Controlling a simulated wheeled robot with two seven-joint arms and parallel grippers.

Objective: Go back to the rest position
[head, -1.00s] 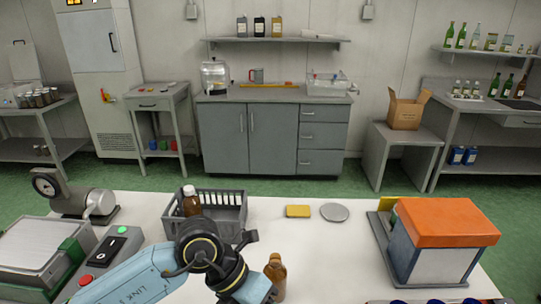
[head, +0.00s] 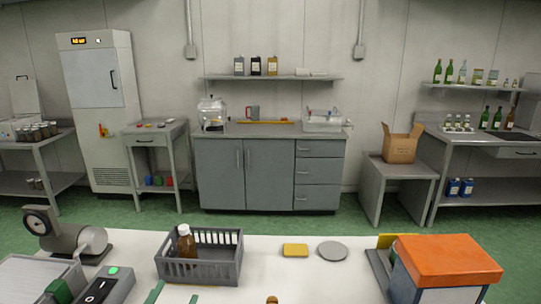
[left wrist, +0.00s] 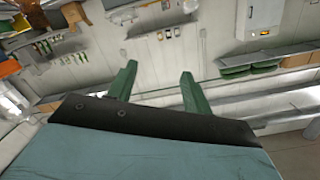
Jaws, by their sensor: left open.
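My left gripper (head: 174,295) shows only as two green fingertips at the bottom edge of the head view, just in front of the grey crate (head: 228,272). In the left wrist view its two green fingers (left wrist: 158,72) stand wide apart with nothing between them. They point toward the wall and shelves, which look strongly tilted there. My right gripper is in neither view.
A brown bottle (head: 186,244) stands in the crate; another bottle's top (head: 272,300) shows at the bottom edge. A gauge device (head: 60,238), yellow block (head: 295,250), grey disc (head: 332,250) and orange-topped box (head: 446,262) are on the white table. The table's middle is fairly clear.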

